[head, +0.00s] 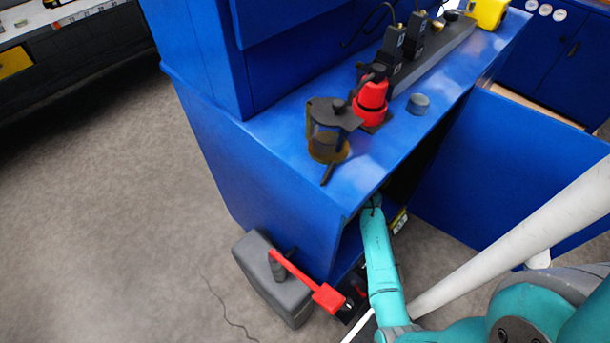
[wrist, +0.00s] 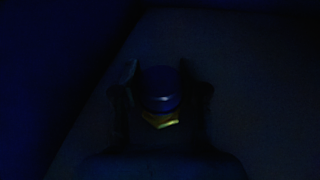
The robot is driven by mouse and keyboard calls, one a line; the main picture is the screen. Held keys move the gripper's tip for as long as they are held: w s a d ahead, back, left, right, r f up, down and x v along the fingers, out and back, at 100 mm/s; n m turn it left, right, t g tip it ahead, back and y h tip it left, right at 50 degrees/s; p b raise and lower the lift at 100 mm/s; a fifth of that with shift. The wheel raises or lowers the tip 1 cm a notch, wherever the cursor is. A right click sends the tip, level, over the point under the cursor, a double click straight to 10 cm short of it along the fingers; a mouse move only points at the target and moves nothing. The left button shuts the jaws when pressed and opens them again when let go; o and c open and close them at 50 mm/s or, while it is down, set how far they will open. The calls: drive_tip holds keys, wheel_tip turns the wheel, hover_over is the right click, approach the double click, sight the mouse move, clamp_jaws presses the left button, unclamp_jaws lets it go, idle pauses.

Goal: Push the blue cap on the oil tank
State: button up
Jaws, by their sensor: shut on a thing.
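The wrist view is very dark. A round, dark blue cap (wrist: 161,86) shows in its middle, with a small yellow piece (wrist: 161,119) just below it. My gripper (wrist: 159,72) has one finger on each side of the cap and is shut on it. The oil tank's body cannot be made out in the dark. In the head view my teal arm reaches into the lower opening of the blue cabinet (head: 215,155). My gripper and the cap are hidden there under the cabinet top.
An open blue door (head: 500,165) stands right of the opening. A grey container (head: 270,275) and a red-handled tool (head: 310,285) are on the floor by the cabinet's front. A dark-lidded jar (head: 328,130), a red device (head: 371,100) and a grey cup (head: 418,104) stand on top.

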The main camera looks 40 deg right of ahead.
drive_tip(key=shift+f, duration=1.05)
drive_tip(key=o, duration=0.8)
drive_tip(key=shift+s, duration=0.1)
drive_tip(key=v, duration=1.1)
drive_tip(key=shift+s+d, duration=0.2)
drive_tip(key=shift+s, duration=0.15)
